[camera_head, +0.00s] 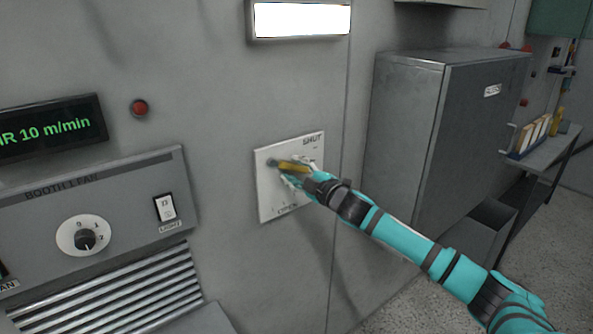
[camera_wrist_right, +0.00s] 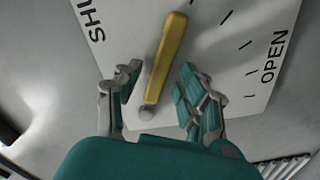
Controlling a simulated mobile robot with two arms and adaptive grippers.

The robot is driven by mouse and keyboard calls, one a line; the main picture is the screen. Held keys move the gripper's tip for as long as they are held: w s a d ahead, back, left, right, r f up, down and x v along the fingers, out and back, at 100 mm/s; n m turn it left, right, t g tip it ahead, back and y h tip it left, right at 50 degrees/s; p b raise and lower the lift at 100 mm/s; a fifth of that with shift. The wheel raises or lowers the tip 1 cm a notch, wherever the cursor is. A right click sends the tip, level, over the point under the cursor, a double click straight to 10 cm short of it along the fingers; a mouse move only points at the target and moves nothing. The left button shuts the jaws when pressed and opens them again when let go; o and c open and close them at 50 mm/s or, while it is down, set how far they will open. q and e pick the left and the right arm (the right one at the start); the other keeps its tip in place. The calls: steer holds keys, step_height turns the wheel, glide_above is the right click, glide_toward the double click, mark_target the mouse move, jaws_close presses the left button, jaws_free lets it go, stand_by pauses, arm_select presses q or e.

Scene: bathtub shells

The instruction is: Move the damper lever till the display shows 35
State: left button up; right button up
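The damper lever (camera_head: 291,166) is a yellow bar on a white plate (camera_head: 268,205) marked SHUT at the top and OPEN at the bottom. It points right from its pivot in the head view. In the right wrist view the lever (camera_wrist_right: 166,55) stands between the two fingers of my right gripper (camera_wrist_right: 158,78), which are apart with a gap on each side. My right gripper (camera_head: 298,174) reaches the plate from the right and hides part of it. The display (camera_head: 52,128) reads "IR 10 m/min" in green, its left end cut off. My left gripper is out of view.
A grey cabinet (camera_head: 405,120) stands right of the plate, behind my right arm. A bright lamp (camera_head: 300,19) is above.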

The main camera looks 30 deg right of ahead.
steer(key=s, duration=1.2)
steer(key=shift+d, duration=0.45)
